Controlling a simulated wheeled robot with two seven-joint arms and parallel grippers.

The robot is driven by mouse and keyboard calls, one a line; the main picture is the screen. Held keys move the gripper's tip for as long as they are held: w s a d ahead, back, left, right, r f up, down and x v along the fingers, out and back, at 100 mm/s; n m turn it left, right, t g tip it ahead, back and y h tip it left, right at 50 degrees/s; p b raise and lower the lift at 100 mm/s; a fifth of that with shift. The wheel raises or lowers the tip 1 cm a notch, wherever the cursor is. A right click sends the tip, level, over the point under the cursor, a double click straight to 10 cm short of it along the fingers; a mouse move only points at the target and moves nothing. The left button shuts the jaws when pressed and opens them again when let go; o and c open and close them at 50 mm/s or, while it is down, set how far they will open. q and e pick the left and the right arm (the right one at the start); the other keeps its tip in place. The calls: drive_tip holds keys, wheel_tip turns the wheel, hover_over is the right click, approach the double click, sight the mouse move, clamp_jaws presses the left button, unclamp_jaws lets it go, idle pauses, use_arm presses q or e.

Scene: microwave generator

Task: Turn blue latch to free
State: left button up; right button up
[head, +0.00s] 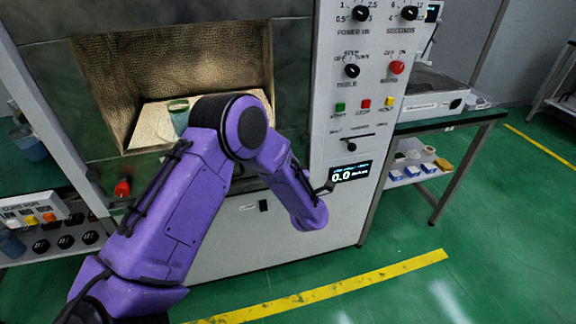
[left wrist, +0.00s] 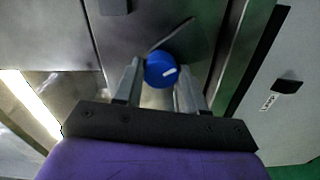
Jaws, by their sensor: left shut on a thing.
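The blue latch (left wrist: 160,69) is a round blue knob with a short white mark in the left wrist view. It sits on a dark metal panel. My left gripper (left wrist: 158,84) has one finger on each side of the knob and is shut on it. In the head view my purple left arm reaches across the front of the microwave machine, and it hides the blue latch and the gripper's fingers. My right gripper is in neither view.
The open chamber (head: 150,75) holds a green-rimmed cup (head: 178,115). A control panel (head: 350,110) with knobs and buttons stands right of it. A red knob (head: 122,187) is at lower left.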

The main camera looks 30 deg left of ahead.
use_arm(q)
drive_tip(key=shift+f, duration=0.1)
drive_tip(key=o, duration=1.1)
drive_tip(key=shift+d, duration=0.1)
drive_tip(key=b+v, duration=0.2)
drive_tip(key=v, duration=0.8)
drive_tip(key=shift+s+d, duration=0.15)
drive_tip(key=shift+s, duration=0.1)
